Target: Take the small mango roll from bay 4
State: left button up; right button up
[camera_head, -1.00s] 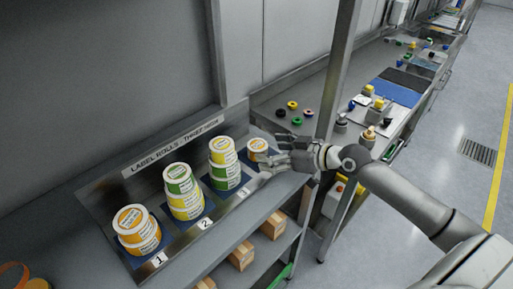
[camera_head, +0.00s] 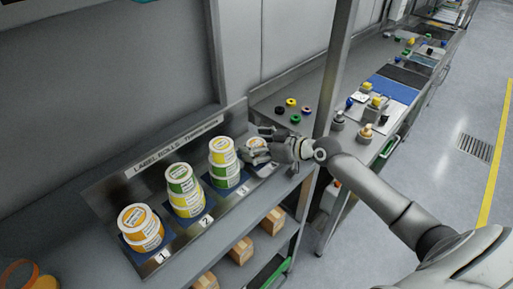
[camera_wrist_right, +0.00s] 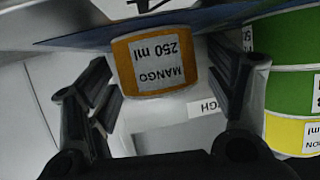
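The small mango roll (camera_head: 249,144) sits alone in bay 4, at the right end of the label roll rack, partly hidden by my right gripper. In the right wrist view the roll (camera_wrist_right: 155,62) is orange with a white label reading "MANGO 250 ml", upside down in the picture. My right gripper (camera_head: 258,146) is at the roll from the right. In the wrist view the fingers (camera_wrist_right: 160,85) are spread on both sides of the roll, with small gaps visible. My left gripper is not in view.
Bay 3 (camera_head: 243,190), just left, holds a stack of yellow and green rolls (camera_head: 224,172), close to the fingers. Bays 1 and 2 hold stacks (camera_head: 141,228) (camera_head: 183,190). A metal post (camera_head: 335,75) stands right of the rack. Boxes (camera_head: 242,250) lie on the shelf below.

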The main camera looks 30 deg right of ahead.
jog(key=c, duration=1.1)
jog(key=shift+r, duration=0.1)
